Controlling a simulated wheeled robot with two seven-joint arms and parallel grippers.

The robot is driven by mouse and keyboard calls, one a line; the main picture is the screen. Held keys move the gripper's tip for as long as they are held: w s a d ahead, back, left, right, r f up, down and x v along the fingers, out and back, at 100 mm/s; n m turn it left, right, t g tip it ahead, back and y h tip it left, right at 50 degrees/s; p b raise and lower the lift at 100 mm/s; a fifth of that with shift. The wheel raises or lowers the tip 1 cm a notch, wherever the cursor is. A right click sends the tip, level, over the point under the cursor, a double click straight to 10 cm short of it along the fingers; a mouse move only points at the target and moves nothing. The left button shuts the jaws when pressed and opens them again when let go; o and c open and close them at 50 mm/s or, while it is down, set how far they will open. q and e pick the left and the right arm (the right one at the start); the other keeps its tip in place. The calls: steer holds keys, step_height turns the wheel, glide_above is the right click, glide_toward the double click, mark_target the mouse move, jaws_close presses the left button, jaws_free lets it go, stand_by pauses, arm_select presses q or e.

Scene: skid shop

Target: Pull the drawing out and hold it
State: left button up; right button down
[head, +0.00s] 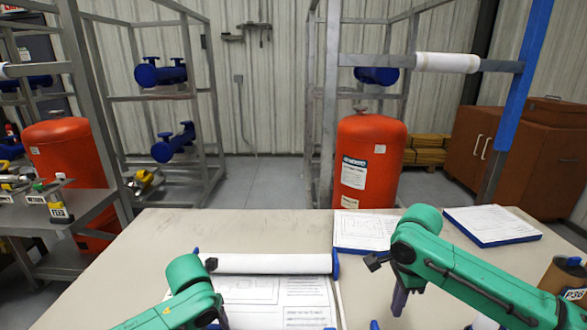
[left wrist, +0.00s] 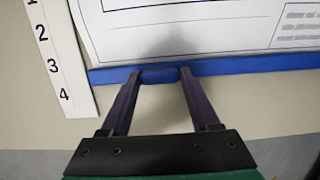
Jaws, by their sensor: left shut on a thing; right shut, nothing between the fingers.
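The drawing (head: 270,297) is a white printed sheet lying on the table in the head view, in front of a white roll (head: 265,263) with blue ends. In the left wrist view the drawing (left wrist: 190,30) ends in a blue edge bar (left wrist: 250,66). In the head view my left arm covers the sheet's near left part. My right gripper (head: 399,301) is shut and empty, pointing down over the table to the right of the sheet.
A white strip with numbers (left wrist: 45,50) lies along the drawing's left side. Blue-edged paper boards (head: 365,231) and (head: 492,225) lie at the table's back right. A brown container (head: 562,277) stands at the right edge. Racks and red tanks (head: 370,165) stand behind the table (head: 170,235).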

arm_select(q)
steer(key=shift+s+f, duration=0.1)
steer(key=shift+s, duration=1.75)
steer(key=shift+s, duration=0.3)
